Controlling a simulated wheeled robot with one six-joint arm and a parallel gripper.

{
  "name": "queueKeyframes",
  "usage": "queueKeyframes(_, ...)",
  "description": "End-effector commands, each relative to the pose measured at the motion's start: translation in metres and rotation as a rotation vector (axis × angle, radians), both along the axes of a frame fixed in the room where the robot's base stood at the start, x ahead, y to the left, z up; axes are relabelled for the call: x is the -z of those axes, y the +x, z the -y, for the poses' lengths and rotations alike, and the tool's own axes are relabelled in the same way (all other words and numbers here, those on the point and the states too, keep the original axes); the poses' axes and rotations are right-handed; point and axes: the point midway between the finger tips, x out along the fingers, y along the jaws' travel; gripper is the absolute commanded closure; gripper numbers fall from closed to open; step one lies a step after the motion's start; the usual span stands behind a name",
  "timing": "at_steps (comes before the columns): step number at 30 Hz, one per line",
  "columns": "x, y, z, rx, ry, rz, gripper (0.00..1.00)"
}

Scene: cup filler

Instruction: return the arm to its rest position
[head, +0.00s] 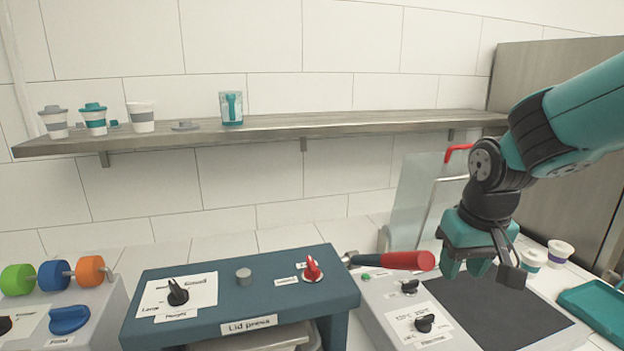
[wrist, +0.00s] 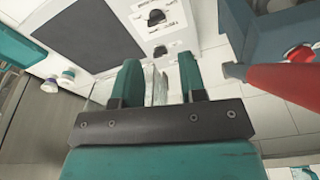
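My gripper (head: 466,268) hangs from my teal and black arm at the right of the head view, pointing down above the white machine with the dark pad. In the wrist view its two teal fingers (wrist: 160,80) stand apart with a clear gap. A pale, glassy upright shape shows between them, seemingly the clear panel behind. I see nothing held. The arm is bent, coming in from the upper right.
A red handle (head: 408,261) is just left of my gripper. The clear panel (head: 415,200) stands behind it. The blue lid press (head: 235,300) is left of the handle. Two small cups (head: 560,252) and a teal tray (head: 598,308) are at the right. A shelf (head: 330,125) holds cups.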

Motion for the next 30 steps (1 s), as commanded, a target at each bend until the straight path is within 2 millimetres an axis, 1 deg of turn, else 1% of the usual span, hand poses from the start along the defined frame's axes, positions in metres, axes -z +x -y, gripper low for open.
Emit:
queueKeyframes(1,0.008,-0.016,0.013,0.017,-0.001,0.007,0.62)
queueKeyframes(3,0.018,-0.036,0.027,0.032,-0.003,0.021,0.62)
queueKeyframes(6,0.032,-0.063,0.043,0.054,-0.006,0.039,0.62)
queueKeyframes(10,0.047,-0.100,0.060,0.079,-0.012,0.061,0.62)
queueKeyframes(11,0.042,-0.100,0.046,0.040,0.014,0.065,0.62)
queueKeyframes(12,0.036,-0.104,0.028,-0.013,0.049,0.057,0.62)
queueKeyframes(14,0.028,-0.114,0.005,-0.089,0.097,0.044,0.62)
queueKeyframes(15,0.022,-0.121,-0.009,-0.140,0.127,0.034,0.62)
queueKeyframes(17,0.013,-0.135,-0.029,-0.219,0.167,0.017,0.62)
queueKeyframes(18,0.008,-0.144,-0.041,-0.273,0.190,0.007,0.62)
queueKeyframes(21,-0.006,-0.169,-0.066,-0.405,0.239,-0.020,0.62)
queueKeyframes(24,-0.016,-0.191,-0.082,-0.509,0.269,-0.041,0.62)
queueKeyframes(25,-0.018,-0.196,-0.084,-0.532,0.274,-0.048,0.62)
queueKeyframes(27,-0.021,-0.202,-0.087,-0.565,0.282,-0.055,0.62)
queueKeyframes(30,-0.022,-0.204,-0.088,-0.573,0.284,-0.060,0.62)
